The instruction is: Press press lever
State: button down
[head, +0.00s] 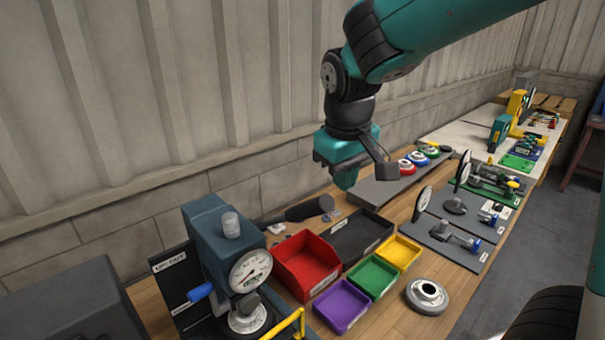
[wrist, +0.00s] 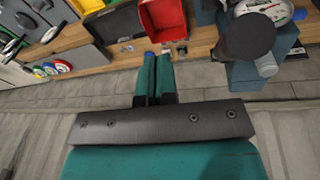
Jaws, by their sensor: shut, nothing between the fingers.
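The press (head: 210,235) is a dark blue-grey machine with a round dial gauge (head: 250,271) at the lower left of the head view. A short lever with a blue grip (head: 201,291) sticks out of its left side. A yellow bar (head: 284,325) shows at its front right; I cannot tell which of the two is the press lever. My gripper (head: 345,180) is shut and empty, high above the bench, to the right of the press and apart from it. In the wrist view its fingers (wrist: 155,80) are together, and part of the press (wrist: 257,72) shows at the upper right.
Red (head: 306,262), green (head: 373,276), yellow (head: 399,252) and purple (head: 342,305) bins stand right of the press, with a black tray (head: 357,238) behind. A black cylindrical tool (head: 300,211) lies near the wall. A metal flanged disc (head: 427,295) sits at the front edge.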

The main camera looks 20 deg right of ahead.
jog(key=w+a+r+n+g, duration=0.1)
jog(key=w+a+r, duration=0.1)
jog(key=a+r, duration=0.8)
notch_tip(320, 180, up, 4)
jog(key=shift+f+n, duration=0.1)
jog(key=shift+n, duration=0.2)
jog(key=shift+f, duration=0.1)
send_over(298, 206)
notch_tip(298, 206, down, 12)
jog(key=shift+r+p, duration=0.25)
jog(key=shift+p, duration=0.1)
jog(key=shift+s+d+f, duration=0.25)
jog(key=shift+s+f, duration=0.1)
jog(key=shift+f, duration=0.35)
jog(key=shift+f, duration=0.1)
